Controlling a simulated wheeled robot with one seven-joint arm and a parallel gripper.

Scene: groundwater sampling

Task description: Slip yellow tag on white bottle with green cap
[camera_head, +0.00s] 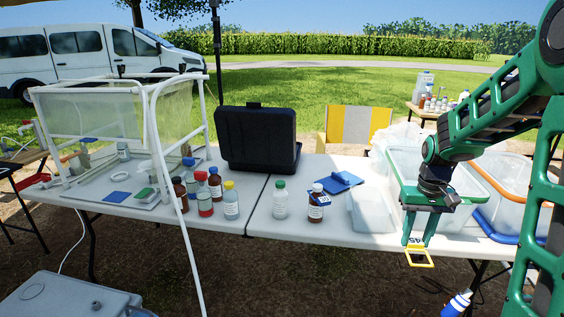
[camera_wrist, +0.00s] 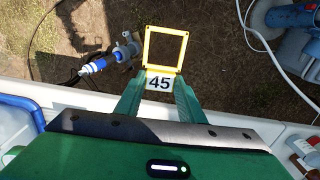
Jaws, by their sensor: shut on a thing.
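The white bottle with green cap (camera_head: 280,204) stands upright on the white table, left of my gripper and well apart from it. My gripper (camera_head: 416,242) is out past the table's front edge on the right, pointing down. It is shut on the yellow tag (camera_head: 419,265), a square yellow loop with a white label. In the wrist view the yellow tag (camera_wrist: 182,52) sticks out beyond the fingertips (camera_wrist: 159,80), with its label reading 45 between them. The loop is empty, with bare ground seen through it.
A brown bottle (camera_head: 315,212) with a blue tag stands right of the green-capped bottle. Several bottles, one yellow-capped (camera_head: 231,207), stand to its left. A black case (camera_head: 257,139) is behind. Clear bins (camera_head: 463,184) stand on the right. The table front near the bottle is clear.

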